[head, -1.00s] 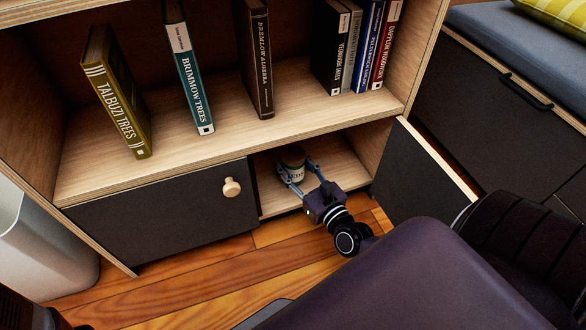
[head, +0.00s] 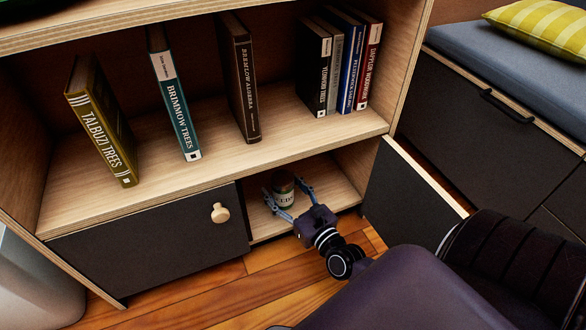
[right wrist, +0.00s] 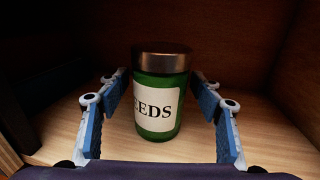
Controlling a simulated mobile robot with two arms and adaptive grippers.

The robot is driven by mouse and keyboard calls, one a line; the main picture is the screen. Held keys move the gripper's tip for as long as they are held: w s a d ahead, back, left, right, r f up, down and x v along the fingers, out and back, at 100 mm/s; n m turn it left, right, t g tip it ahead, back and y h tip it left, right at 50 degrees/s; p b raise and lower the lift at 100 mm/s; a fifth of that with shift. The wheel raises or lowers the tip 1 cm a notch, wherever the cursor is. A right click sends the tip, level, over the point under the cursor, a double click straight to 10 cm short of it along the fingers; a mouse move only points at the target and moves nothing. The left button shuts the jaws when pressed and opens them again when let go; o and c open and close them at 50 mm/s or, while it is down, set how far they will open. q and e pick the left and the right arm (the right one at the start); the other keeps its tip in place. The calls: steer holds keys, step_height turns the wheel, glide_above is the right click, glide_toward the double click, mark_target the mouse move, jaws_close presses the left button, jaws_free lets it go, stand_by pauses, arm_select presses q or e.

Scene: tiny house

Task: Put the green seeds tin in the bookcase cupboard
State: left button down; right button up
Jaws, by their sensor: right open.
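The green seeds tin (right wrist: 158,92) has a metal lid and a white label. It stands upright on the wooden floor of the bookcase cupboard (right wrist: 265,150); it also shows small in the head view (head: 283,188). My right gripper (head: 293,203) reaches into the open right compartment. In the right wrist view its fingers (right wrist: 160,115) are spread, one on each side of the tin, with visible gaps to it. The cupboard's right door (head: 412,190) stands open. My left gripper is not in view.
The left cupboard door (head: 150,233) with a round knob is shut. Several books stand on the shelf (head: 225,160) above. A drawer bench (head: 480,120) with a yellow cushion is at right. A pale bin (head: 35,285) stands at left.

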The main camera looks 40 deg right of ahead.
steer(key=s+p, duration=0.4)
steer(key=s, duration=0.8)
steer(key=shift+a, duration=0.25)
steer(key=shift+r, duration=0.1)
